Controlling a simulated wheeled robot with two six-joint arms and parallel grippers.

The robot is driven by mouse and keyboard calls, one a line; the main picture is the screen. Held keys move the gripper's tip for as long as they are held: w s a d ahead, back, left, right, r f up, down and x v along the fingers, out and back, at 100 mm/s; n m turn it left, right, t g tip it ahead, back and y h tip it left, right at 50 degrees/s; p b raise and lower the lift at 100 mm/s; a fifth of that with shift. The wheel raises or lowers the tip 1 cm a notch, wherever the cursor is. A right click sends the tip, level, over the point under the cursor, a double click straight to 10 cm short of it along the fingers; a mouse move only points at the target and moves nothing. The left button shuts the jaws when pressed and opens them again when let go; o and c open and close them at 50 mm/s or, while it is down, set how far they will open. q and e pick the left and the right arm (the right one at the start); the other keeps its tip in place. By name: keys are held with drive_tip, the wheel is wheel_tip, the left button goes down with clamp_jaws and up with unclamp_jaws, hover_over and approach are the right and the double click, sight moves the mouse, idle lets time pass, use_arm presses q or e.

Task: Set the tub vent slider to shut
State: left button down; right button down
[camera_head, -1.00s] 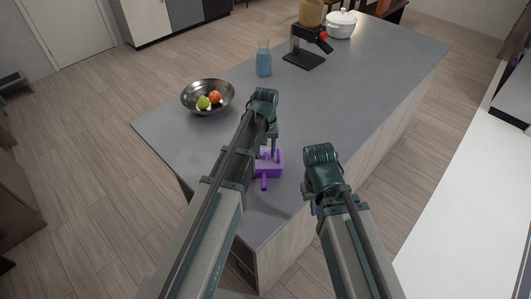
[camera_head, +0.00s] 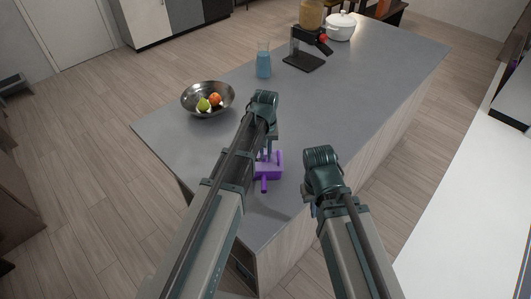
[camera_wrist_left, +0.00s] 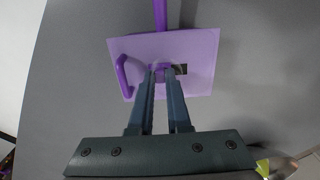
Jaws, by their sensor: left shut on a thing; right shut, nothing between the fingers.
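The purple tub (camera_head: 270,172) sits on the grey counter near its front corner. It also shows from above in the left wrist view (camera_wrist_left: 200,48), with a loop handle (camera_wrist_left: 122,77) on the left of its lid and a purple bar sticking out beyond its far edge. My left gripper (camera_wrist_left: 162,71) is over the middle of the lid, its fingers close together on the small vent slider, which they mostly hide. A dark slot (camera_wrist_left: 181,69) shows just right of the fingertips. In the head view, my left gripper (camera_head: 267,157) reaches down onto the tub. My right gripper (camera_head: 311,207) is shut and empty, right of the tub.
On the grey counter (camera_head: 350,100) stand a metal bowl with fruit (camera_head: 190,99), a blue carafe (camera_head: 264,65), a coffee machine (camera_head: 304,55) and a white pot (camera_head: 341,27). All are beyond the tub. The counter right of the tub is bare.

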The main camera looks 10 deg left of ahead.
sight(257, 160)
use_arm(q)
drive_tip(key=shift+a, duration=0.1)
idle(0.7)
drive_tip(key=shift+s+a, duration=0.2)
drive_tip(key=shift+a, duration=0.5)
drive_tip(key=shift+s+a, duration=0.15)
drive_tip(key=shift+a, duration=0.55)
drive_tip(key=c, duration=0.8)
unclamp_jaws()
drive_tip(key=shift+c, duration=0.2)
drive_tip(key=shift+r, duration=0.15)
wheel_tip(257, 160, up, 14)
drive_tip(key=p, duration=1.4)
drive_tip(key=shift+f, duration=0.2)
drive_tip(key=shift+f, duration=0.15)
